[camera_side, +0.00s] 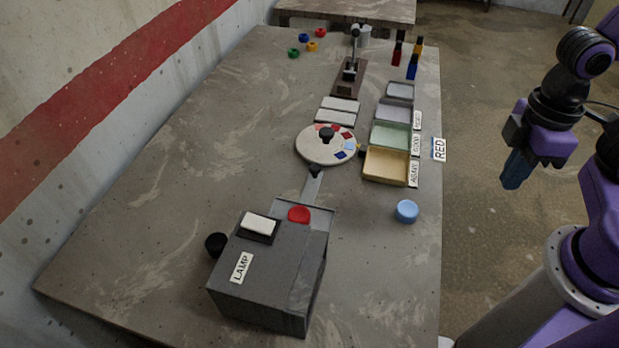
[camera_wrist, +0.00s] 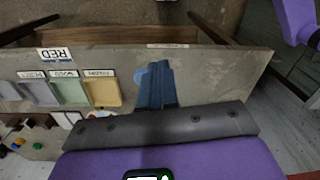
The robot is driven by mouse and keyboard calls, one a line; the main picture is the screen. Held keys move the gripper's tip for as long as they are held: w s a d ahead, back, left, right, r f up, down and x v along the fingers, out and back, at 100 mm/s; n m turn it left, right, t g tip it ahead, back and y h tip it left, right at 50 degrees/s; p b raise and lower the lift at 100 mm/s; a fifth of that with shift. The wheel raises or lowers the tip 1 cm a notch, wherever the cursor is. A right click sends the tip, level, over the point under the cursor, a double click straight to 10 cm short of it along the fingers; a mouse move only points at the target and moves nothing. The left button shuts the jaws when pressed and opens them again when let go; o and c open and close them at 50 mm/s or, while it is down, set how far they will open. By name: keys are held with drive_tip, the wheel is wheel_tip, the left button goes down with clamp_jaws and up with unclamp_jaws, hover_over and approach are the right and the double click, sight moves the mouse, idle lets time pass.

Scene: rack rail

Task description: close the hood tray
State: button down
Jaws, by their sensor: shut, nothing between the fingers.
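The hood is a grey box (camera_side: 265,275) labelled LAMP at the near end of the table in the side view. Its tray (camera_side: 322,215) sticks out of the far side, with a red disc (camera_side: 299,214) on it. A flat grey handle (camera_side: 312,187) with a black knob (camera_side: 315,170) runs from the tray towards the round turntable. My gripper (camera_side: 512,183) is shut and empty, off the table's right edge, well apart from the tray. Its blue fingers also show in the wrist view (camera_wrist: 156,88). The hood and tray are not clear in the wrist view.
The turntable (camera_side: 313,147) stands just beyond the knob. Labelled bins (camera_side: 386,180) line the right side, and a light blue disc (camera_side: 407,211) lies near the right edge. A black knob (camera_side: 215,244) is left of the hood. The table's left side is clear.

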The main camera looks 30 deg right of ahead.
drive_tip(key=w+a+f+m+g+y, duration=0.15)
drive_tip(key=w+a+m, duration=0.25)
drive_tip(key=w+m, duration=0.4)
drive_tip(key=w+a+m+g+y, duration=0.15)
drive_tip(key=w+a+m, duration=0.3)
drive_tip(key=w, duration=0.45)
drive_tip(key=w+d+f+m+y, duration=0.2)
drive_tip(key=w+f+m, duration=0.1)
drive_tip(key=w+m, duration=0.5)
drive_tip(key=w+d+f+m+y, duration=0.25)
drive_tip(key=w+m, duration=0.25)
drive_tip(key=w, duration=0.5)
approach(330, 161)
drive_tip(key=shift+t, duration=0.3)
drive_tip(key=a, duration=0.1)
drive_tip(key=s+a+f, duration=0.1)
drive_tip(key=a+f, duration=0.1)
drive_tip(key=shift+s+f, duration=0.25)
drive_tip(key=a, duration=0.2)
drive_tip(key=s+a+f, duration=0.1)
drive_tip(key=shift+a, duration=0.1)
drive_tip(key=shift+s+a+f, duration=0.1)
drive_tip(key=shift+s+a, duration=0.1)
drive_tip(key=shift+a, duration=0.4)
